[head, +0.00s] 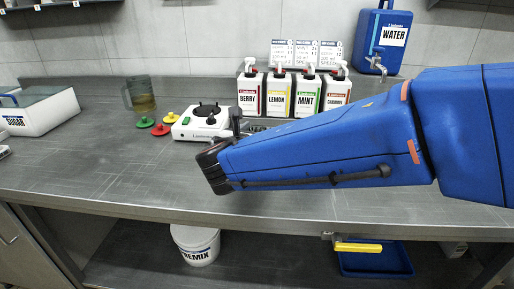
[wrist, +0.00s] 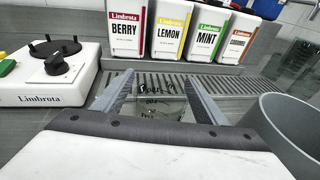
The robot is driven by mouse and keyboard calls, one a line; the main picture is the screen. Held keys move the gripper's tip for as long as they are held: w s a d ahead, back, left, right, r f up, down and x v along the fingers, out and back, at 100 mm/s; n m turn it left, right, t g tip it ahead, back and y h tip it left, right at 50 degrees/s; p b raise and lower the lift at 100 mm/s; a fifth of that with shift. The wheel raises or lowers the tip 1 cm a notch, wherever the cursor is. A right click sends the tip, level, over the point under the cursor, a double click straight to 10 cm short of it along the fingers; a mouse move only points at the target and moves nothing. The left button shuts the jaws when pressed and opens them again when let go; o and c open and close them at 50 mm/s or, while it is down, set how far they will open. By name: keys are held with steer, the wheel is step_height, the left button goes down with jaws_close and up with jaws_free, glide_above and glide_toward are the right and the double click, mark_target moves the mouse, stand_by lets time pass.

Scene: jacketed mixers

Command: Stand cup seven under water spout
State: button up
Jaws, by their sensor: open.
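In the wrist view, my gripper (wrist: 160,95) is open, one finger on each side of a clear glass cup (wrist: 160,105). The cup bears dark handwritten marks that I cannot read surely, so I cannot tell its number. Its lower part is hidden by the gripper body. I cannot tell whether the fingers touch it. In the head view my gripper (head: 236,126) is partly hidden by my blue arm, and the cup is not clear there. The blue water tank (head: 385,40) hangs on the wall at the upper right, with its spout (head: 377,66) at the bottom.
Syrup bottles, berry (head: 250,95), lemon (head: 279,97), mint (head: 307,98) and caramel (head: 338,98), stand behind a slotted drip grate (wrist: 165,82). A white Limbrota mixer base (head: 200,124) is left of my gripper. A grey round container (wrist: 285,125) stands close on the right in the wrist view.

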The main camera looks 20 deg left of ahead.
steer(key=c, duration=1.2)
